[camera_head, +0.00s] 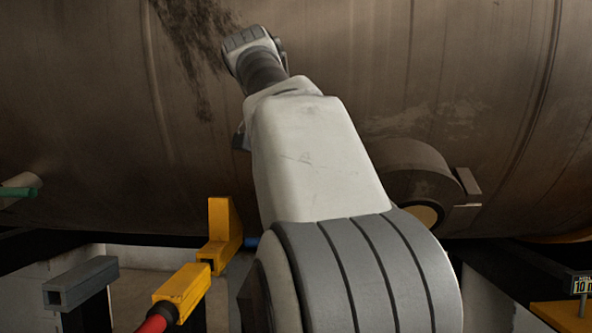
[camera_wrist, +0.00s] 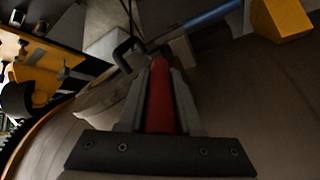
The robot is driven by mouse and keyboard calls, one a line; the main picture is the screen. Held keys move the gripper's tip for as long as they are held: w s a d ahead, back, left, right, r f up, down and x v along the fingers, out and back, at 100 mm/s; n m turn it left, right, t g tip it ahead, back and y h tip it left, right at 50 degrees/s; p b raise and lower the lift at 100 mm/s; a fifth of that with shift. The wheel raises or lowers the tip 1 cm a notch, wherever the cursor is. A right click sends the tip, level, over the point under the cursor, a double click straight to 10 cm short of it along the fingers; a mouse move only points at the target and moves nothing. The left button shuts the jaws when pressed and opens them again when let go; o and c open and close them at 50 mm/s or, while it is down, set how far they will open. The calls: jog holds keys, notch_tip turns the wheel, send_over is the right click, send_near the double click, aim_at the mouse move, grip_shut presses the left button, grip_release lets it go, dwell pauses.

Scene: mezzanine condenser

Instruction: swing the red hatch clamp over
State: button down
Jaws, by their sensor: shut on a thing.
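In the wrist view, the red clamp (camera_wrist: 160,97) is a straight red bar that runs between the two grey fingers of my gripper (camera_wrist: 159,72). The fingers are shut on it, one along each side. A dark bent bracket (camera_wrist: 125,52) sits by the bar's far end; I cannot tell how they join. A round, pale hatch neck (camera_wrist: 97,97) lies just left of the fingers. In the head view, a round hatch (camera_head: 412,180) juts from the tank right of my arm. My arm hides the gripper and the red clamp there.
The large brown tank (camera_head: 480,80) fills the back. Yellow brackets (camera_head: 222,232), a red-ended bar (camera_head: 155,323) and a grey box beam (camera_head: 80,283) stand at lower left. In the wrist view, a blue rod (camera_wrist: 200,22) and a yellow block (camera_wrist: 281,18) lie beyond the fingers.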

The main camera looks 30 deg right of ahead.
jog(key=shift+r, duration=0.1)
dwell(0.7)
jog(key=c, duration=0.6)
grip_release()
jog(key=shift+s, duration=0.1)
jog(key=p+v, duration=0.3)
jog(key=v, duration=0.9)
jog(key=shift+s+d, duration=0.15)
jog(key=shift+d, duration=0.05)
jog(key=s+a+f+n+y+b, duration=0.2)
jog(key=s+a+f+n, duration=0.2)
jog(key=f, duration=1.1)
jog(key=s+a+f+n+y+b, duration=0.2)
jog(key=s+f+n, duration=0.4)
jog(key=f, duration=0.9)
jog(key=s+a+f+n+t+y+b, duration=0.1)
jog(key=a+f, duration=0.6)
jog(key=f, duration=0.8)
jog(key=s+n+y+b, duration=0.1)
jog(key=s+n+y, duration=0.1)
jog(key=s+n, duration=0.1)
jog(key=shift+s+n, duration=0.4)
jog(key=shift+s, duration=0.35)
